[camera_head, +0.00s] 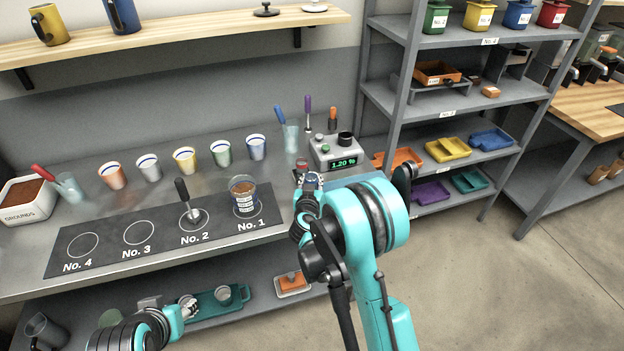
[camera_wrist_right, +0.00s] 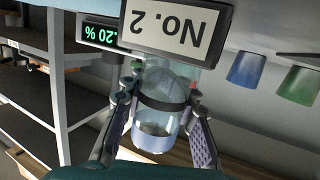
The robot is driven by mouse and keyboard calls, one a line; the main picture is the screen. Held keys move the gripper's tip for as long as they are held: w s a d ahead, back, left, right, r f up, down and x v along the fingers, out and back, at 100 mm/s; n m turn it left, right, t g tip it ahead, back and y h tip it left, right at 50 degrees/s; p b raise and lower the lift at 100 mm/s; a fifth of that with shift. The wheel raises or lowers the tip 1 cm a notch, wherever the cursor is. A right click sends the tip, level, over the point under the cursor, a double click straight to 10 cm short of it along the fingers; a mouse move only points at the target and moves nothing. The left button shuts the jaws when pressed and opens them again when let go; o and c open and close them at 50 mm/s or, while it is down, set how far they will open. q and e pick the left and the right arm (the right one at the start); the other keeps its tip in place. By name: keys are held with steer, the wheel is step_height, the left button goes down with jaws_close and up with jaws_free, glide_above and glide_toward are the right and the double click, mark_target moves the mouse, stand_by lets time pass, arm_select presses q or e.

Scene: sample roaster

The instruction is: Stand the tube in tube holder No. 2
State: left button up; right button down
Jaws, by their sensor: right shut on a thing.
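My right gripper (camera_head: 308,182) is at the right end of the steel counter, in front of the grey meter. In the right wrist view its two fingers (camera_wrist_right: 160,115) are closed on the sides of a clear tube (camera_wrist_right: 157,128) with a dark band across it. A white plate reading No. 2 (camera_wrist_right: 176,28) shows upside down in that view and covers part of the tube's far end. I cannot tell whether the tube touches a holder. In the head view the arm hides this spot. My left gripper (camera_head: 188,304) is low, by the under-shelf; its fingers are unclear.
The meter (camera_head: 337,150) reads 1.20 %. A black mat (camera_head: 110,252) with marked rings carries a glass (camera_head: 243,195) at No. 1 and a dark-handled tool (camera_head: 185,197) at No. 2. Several cups line the back. A grey rack (camera_head: 455,97) stands to the right.

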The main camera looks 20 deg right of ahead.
steer(key=shift+f, duration=0.15)
steer(key=shift+s+f, duration=0.1)
steer(key=shift+f, duration=0.05)
steer(key=shift+s+a+f, duration=0.1)
steer(key=shift+f, duration=0.05)
steer(key=c, duration=1.2)
jaws_free()
steer(key=shift+f, duration=0.1)
steer(key=shift+s, duration=0.1)
